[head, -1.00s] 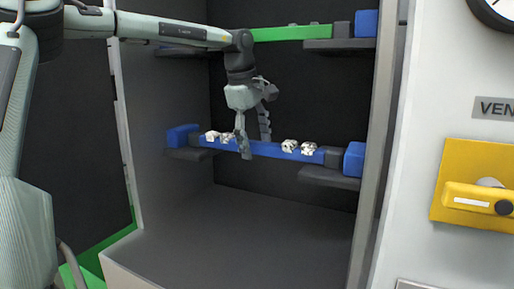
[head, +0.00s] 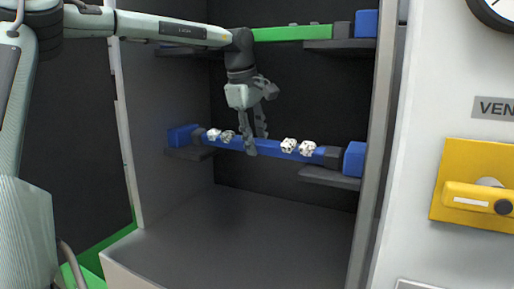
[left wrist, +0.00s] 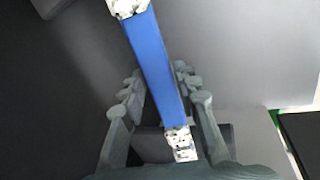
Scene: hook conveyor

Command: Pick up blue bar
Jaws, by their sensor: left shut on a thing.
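The blue bar (head: 272,148) spans the lower level of the cabinet, with white lumpy pieces on it towards both ends. My left gripper (head: 256,143) comes down on the middle of the bar from above and is shut on it, with one finger in front and the other behind. In the left wrist view the bar (left wrist: 157,62) runs between the two fingers of the gripper (left wrist: 158,78). White pieces show at the upper and lower parts of the bar there. The bar still lies at about the height of its side supports. My right gripper is not in view.
Dark brackets with blue end blocks (head: 354,160) flank the bar at left and right. A green bar (head: 292,34) hangs on the upper level above. The cabinet's right wall stands close by. A yellow handle panel (head: 475,187) is further right. The cabinet floor (head: 250,230) is clear.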

